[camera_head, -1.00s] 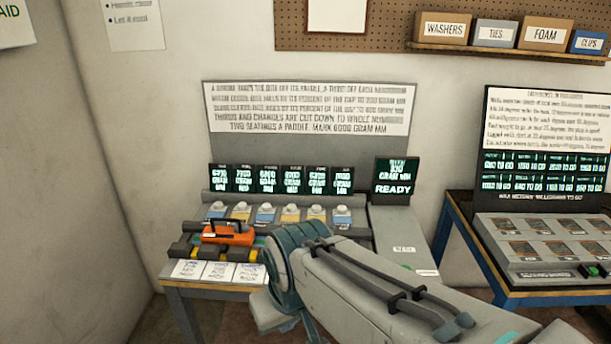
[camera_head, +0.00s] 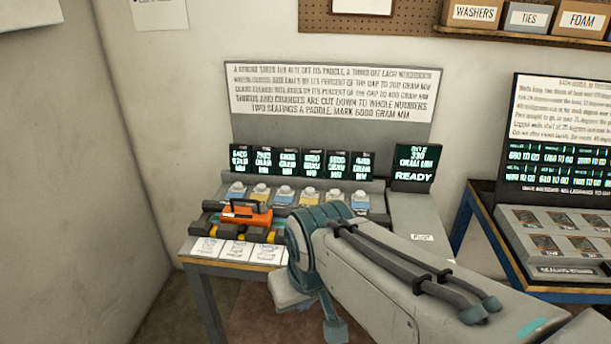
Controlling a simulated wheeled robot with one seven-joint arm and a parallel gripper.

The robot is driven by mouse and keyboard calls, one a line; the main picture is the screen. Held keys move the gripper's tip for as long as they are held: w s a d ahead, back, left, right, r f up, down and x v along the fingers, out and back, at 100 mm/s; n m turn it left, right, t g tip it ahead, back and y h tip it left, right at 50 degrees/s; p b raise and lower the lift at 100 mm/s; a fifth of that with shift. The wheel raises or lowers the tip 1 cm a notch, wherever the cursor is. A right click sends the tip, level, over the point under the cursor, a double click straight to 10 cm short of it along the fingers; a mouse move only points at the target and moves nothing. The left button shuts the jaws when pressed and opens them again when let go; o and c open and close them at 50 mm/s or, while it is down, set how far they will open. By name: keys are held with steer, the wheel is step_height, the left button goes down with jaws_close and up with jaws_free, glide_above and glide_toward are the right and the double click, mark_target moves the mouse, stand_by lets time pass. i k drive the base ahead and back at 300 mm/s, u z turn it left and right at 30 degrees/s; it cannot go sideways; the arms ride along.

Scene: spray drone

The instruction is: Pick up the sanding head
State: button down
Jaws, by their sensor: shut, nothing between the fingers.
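An orange block-shaped tool with a black handle on top, which looks like the sanding head (camera_head: 247,216), lies in a dark cradle at the left end of the bench. Its top and front show clearly. My arm bends down at this joint toward the bottom of the picture. No gripper fingers can be made out.
The grey bench (camera_head: 417,222) carries a row of knobs on coloured pads, small dark displays and paper cards along its front edge. A sign panel (camera_head: 330,95) stands behind. A second blue-edged table (camera_head: 485,228) is at right. Floor shows at lower left.

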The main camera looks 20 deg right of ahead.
mark_target(258, 215)
steer(key=k, duration=0.6)
steer(key=u, duration=0.7)
steer(key=i, duration=1.2)
steer(key=z, duration=0.05)
